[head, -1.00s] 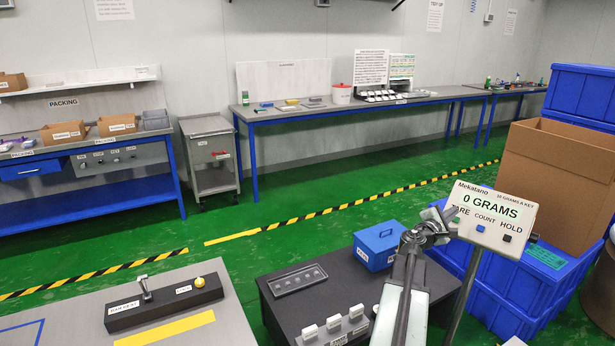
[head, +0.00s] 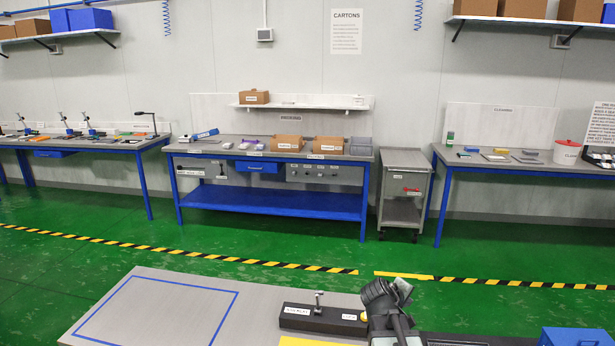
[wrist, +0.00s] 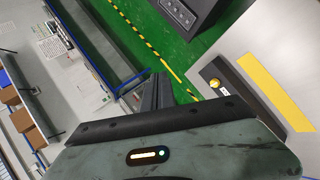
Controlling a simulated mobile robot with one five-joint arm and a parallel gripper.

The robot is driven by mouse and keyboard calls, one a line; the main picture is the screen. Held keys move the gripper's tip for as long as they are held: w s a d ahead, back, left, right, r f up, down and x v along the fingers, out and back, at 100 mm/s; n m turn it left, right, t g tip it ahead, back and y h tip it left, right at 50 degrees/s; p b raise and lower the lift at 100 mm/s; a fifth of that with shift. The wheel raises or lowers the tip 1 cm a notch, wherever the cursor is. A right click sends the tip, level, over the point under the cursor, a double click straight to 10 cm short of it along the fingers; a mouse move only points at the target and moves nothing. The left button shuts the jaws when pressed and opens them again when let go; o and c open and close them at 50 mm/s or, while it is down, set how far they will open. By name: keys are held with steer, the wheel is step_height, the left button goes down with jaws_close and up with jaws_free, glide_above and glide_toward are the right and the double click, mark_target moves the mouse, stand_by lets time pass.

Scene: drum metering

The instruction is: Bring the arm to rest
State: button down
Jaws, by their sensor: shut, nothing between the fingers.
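My arm rises at the lower right of the middle in the head view, with my gripper (head: 387,292) at its top, in front of the black control box. In the wrist view my gripper (wrist: 157,85) shows as dark fingers close together, shut and empty. The fingers point out over the green floor, clear of any object. In the head view the arm hides part of the black box and the bench behind it.
The grey bench (head: 110,309) with a blue outlined square is at the front. On it stands the black box (head: 322,321) with a lever and a yellow knob (wrist: 214,83). A blue box (head: 576,337) is at the lower right. Open green floor lies beyond.

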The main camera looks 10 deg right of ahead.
steer(key=s+a+f+m+g+y, duration=0.3)
steer(key=s+a, duration=0.4)
steer(key=a, duration=0.3)
steer(key=s+a+f+m+g+y, duration=0.3)
steer(key=s+a, duration=0.4)
steer(key=a, duration=0.3)
step_height(320, 180, down, 2)
steer(key=shift+s+a+g+y, duration=0.15)
steer(key=shift+a+g+y, duration=0.15)
steer(key=shift+y, duration=0.6)
steer(key=shift+d, duration=0.15)
